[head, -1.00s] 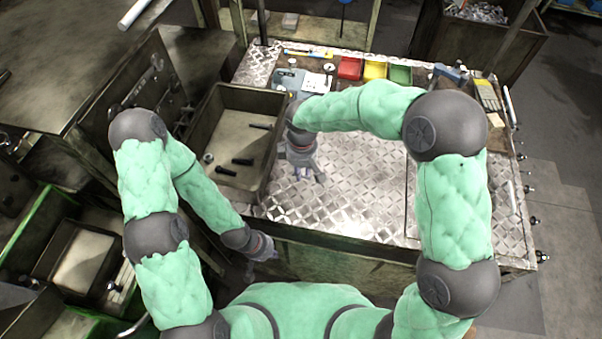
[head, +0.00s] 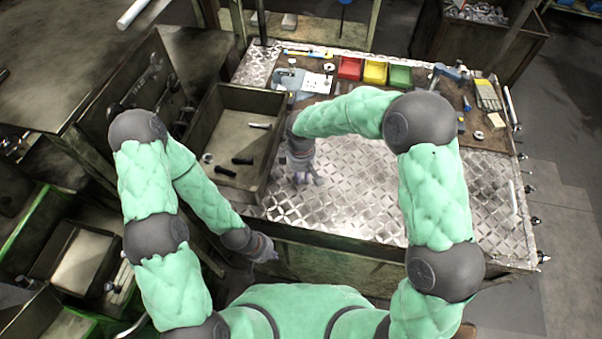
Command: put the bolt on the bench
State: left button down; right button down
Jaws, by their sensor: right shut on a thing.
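My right gripper (head: 303,181) points down over the diamond-plate bench (head: 350,200), just right of the grey bin. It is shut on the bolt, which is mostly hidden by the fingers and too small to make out. Whether the bolt touches the plate I cannot tell. My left gripper (head: 270,253) hangs low in front of the bench's front edge, away from the bolt; its fingers are too small to tell open from shut.
The grey bin (head: 200,128) holds a few loose dark bolts (head: 243,161) and a ring-like part (head: 207,158). Red (head: 349,68), yellow (head: 375,72) and green (head: 400,76) trays line the bench's back.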

jog(key=c, duration=1.1)
grip_release()
jog(key=shift+r, duration=0.1)
jog(key=shift+r, duration=0.3)
notch_tip(320, 180, up, 12)
jog(key=shift+f+p, duration=0.25)
jog(key=shift+p, duration=0.45)
